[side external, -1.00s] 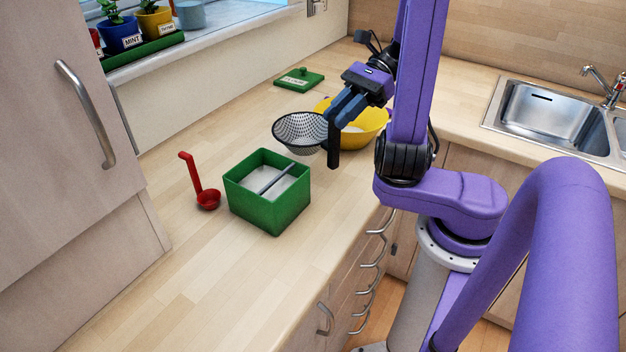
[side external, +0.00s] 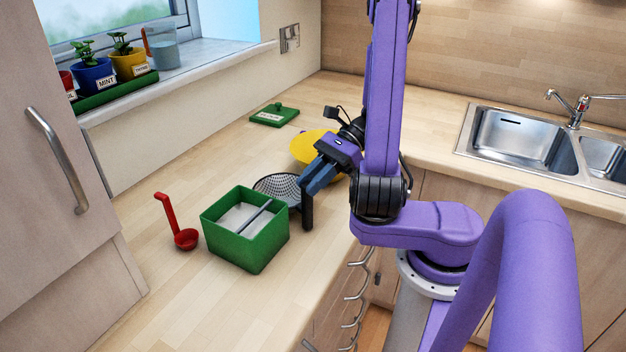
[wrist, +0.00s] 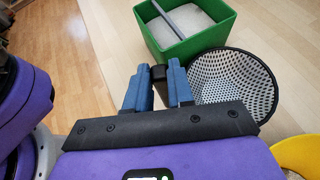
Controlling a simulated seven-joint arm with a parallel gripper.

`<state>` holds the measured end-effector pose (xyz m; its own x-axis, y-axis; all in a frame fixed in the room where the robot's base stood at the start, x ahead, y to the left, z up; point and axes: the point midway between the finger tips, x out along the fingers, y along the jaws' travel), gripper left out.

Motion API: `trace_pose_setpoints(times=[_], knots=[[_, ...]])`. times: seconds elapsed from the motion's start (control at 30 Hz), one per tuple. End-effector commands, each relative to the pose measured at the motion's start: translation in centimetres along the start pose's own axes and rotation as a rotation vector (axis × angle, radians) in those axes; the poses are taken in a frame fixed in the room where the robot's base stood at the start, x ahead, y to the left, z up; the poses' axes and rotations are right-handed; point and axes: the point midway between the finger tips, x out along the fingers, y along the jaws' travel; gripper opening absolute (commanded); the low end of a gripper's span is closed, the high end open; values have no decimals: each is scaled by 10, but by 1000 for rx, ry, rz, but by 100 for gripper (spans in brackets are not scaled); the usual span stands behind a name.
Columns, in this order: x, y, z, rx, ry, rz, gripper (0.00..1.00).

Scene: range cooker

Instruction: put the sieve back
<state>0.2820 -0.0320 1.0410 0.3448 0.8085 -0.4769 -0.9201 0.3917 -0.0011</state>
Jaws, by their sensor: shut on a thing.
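The sieve has a dark rim and perforated metal bowl (side external: 275,184) and a black handle (side external: 307,210). My gripper (side external: 312,180) is shut on the handle, which hangs downward between the blue fingers. In the wrist view, the fingers (wrist: 159,92) sit either side of the handle (wrist: 158,74), and the sieve bowl (wrist: 232,84) lies to their right. The sieve is low, just behind the green box (side external: 238,247); I cannot tell whether it touches the counter.
The green box holds white contents with a grey bar across it. A red ladle (side external: 184,238) stands to its left. A yellow bowl (side external: 312,148) is behind my gripper. The front-left counter is clear.

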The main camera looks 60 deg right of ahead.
Motion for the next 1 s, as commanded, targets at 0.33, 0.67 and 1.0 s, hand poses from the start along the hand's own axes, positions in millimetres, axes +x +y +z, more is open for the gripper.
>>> trace_pose_setpoints(times=[0.33, 0.67, 1.0], knots=[[1, 0, -2, 0, -1, 0, 0], [1, 0, -3, 0, 0, 0, 48], [-21, -1, -2, -1, 3, -5, 48]])
